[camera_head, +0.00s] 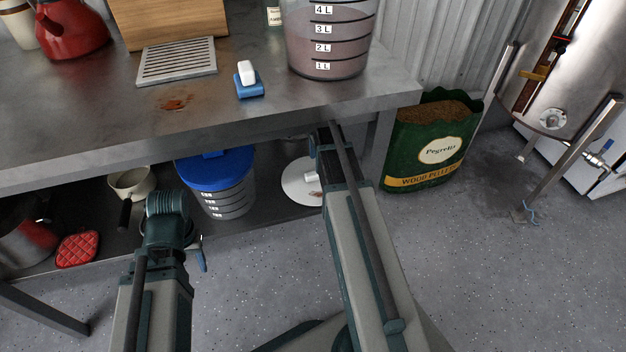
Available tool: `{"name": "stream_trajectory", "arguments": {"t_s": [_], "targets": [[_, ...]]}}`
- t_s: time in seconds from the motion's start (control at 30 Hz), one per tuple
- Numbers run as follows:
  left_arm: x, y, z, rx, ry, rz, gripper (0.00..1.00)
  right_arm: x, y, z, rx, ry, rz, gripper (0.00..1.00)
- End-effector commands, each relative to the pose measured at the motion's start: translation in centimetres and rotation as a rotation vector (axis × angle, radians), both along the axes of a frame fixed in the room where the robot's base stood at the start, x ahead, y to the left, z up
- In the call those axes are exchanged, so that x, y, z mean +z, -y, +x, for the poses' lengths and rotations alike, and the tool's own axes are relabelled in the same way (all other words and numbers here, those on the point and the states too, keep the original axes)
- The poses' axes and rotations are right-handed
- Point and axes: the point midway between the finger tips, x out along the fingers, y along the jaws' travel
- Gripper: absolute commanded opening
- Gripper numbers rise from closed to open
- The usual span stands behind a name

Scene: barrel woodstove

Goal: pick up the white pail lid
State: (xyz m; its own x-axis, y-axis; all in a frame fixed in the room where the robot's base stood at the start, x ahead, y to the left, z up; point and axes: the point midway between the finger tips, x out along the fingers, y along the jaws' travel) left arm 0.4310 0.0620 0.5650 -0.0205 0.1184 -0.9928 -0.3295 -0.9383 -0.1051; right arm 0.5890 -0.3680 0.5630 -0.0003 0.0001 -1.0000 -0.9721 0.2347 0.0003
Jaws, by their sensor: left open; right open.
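The white pail lid (297,184) is a flat white disc on the low shelf under the metal table, right of the blue-lidded pail. My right arm covers its right edge. My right gripper (320,146) is at the table's front edge, above the lid in the picture; its fingertips are mostly hidden and I see nothing held. My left gripper (196,250) is in front of the low shelf, left of the lid and apart from it. It is open and mostly hidden by its wrist.
The metal table edge (230,127) overhangs the low shelf. The blue-lidded pail (222,196) stands close to the lid. A pan (131,183) and red pad (78,250) lie left. A pellet bag (432,145) stands right. A clear graduated bucket (328,45) is on the table.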

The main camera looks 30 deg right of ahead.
Motion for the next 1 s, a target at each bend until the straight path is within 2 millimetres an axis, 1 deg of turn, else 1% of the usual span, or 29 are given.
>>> {"name": "stream_trajectory", "arguments": {"t_s": [0.03,0.1,0.33,0.47,0.7,0.8,0.9,1.0], "targets": [[-0.9,0.0,0.0,0.0,0.0,0.001,0.5,-0.9,0.0,0.0,0.0,0.0,0.0,0.68],[-1.5,0.0,0.0,-0.001,0.001,0.002,0.5,-1.5,0.0,0.0,0.001,0.0,0.0,0.68],[-1.6,0.0,0.0,-0.001,0.001,0.003,0.5,-1.6,0.0,0.1,0.001,0.0,0.0,0.68],[-2.4,0.0,0.0,-0.002,0.001,0.002,0.5,-2.4,-0.1,0.2,0.001,0.0,0.0,0.68],[-5.4,0.1,0.1,-0.007,0.002,-0.002,0.5,-5.4,-0.3,0.7,0.002,0.0,0.0,0.68],[-6.4,0.1,0.1,-0.01,0.001,-0.004,0.5,-6.4,-0.3,0.6,0.002,0.0,0.0,0.68],[-6.9,0.1,0.1,-0.011,0.001,-0.005,0.5,-6.9,-0.3,0.6,0.001,0.0,0.0,0.68],[-6.8,0.1,0.1,-0.012,0.001,-0.005,0.5,-6.7,-0.3,0.6,0.001,0.0,0.0,0.68]]}}
